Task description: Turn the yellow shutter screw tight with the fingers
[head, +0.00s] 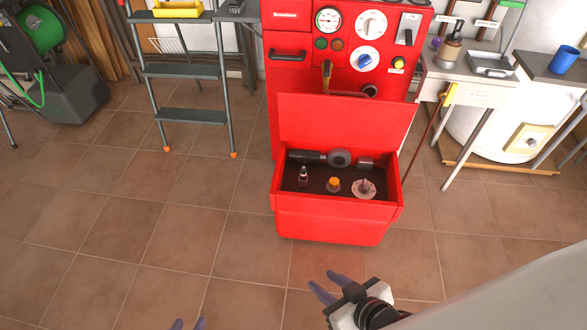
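The red boiler (285,75) stands at the top middle with its lower red compartment (330,222) open. Inside it is a small yellow-orange knob (333,185), between a dark fitting with a pale top (303,175) and a grey disc with a stem (364,188). Another yellow knob (398,63) is on the boiler's upper panel; I cannot tell for certain which is the shutter screw. My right gripper (331,285) is in front of and below the compartment, its purple fingers apart and empty.
A step ladder (186,72) with a yellow tray (178,9) stands left of the boiler. A rod with a yellow handle (448,95) leans there. The tiled floor (110,220) at left is clear.

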